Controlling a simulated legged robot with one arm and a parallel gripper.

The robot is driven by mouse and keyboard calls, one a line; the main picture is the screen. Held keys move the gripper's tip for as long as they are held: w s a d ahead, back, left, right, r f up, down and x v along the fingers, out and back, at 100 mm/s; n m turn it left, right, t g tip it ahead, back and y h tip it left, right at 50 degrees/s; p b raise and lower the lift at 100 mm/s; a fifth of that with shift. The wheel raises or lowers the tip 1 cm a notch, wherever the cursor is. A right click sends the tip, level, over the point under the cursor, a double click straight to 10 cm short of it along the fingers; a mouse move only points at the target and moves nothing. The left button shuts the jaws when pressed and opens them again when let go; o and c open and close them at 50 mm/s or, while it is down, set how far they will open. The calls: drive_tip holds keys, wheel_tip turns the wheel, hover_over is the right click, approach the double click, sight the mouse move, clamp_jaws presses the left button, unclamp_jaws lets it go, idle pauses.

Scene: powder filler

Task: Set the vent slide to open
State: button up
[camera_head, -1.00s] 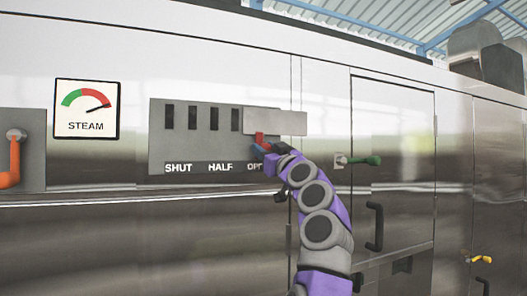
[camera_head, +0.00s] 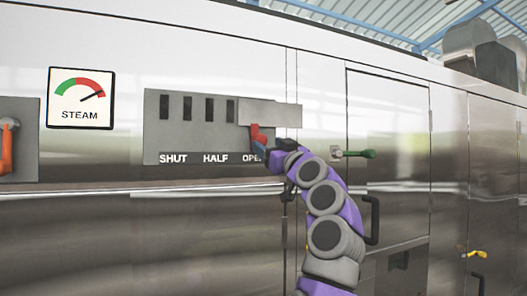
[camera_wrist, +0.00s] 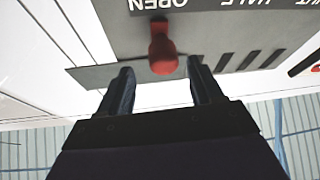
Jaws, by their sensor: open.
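The vent slide is a plain grey plate (camera_head: 270,112) at the right end of a grey panel (camera_head: 150,130) lettered SHUT, HALF and OPEN. Its red handle (camera_head: 257,134) is at the OPEN label, and several dark slots show uncovered to the left of the plate. My gripper (camera_head: 268,143) is at the handle. In the wrist view, upside down, the red handle (camera_wrist: 162,50) stands in front of my open gripper (camera_wrist: 160,85), between the lines of its two fingers, with a gap visible to each finger. The handle's tip is near the fingertips, and no grip on it shows.
A steam gauge (camera_head: 80,97) and an orange handle (camera_head: 6,150) are to the left. To the right are a green handle (camera_head: 358,153), a black door handle (camera_head: 373,220) and a yellow handle (camera_head: 477,254). The steel front between is flat.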

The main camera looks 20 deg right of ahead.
drive_tip(key=b+v, duration=0.4)
drive_tip(key=v, duration=0.9)
drive_tip(key=shift+d, duration=0.3)
drive_tip(key=shift+w+f, duration=0.1)
drive_tip(key=shift+w, duration=0.1)
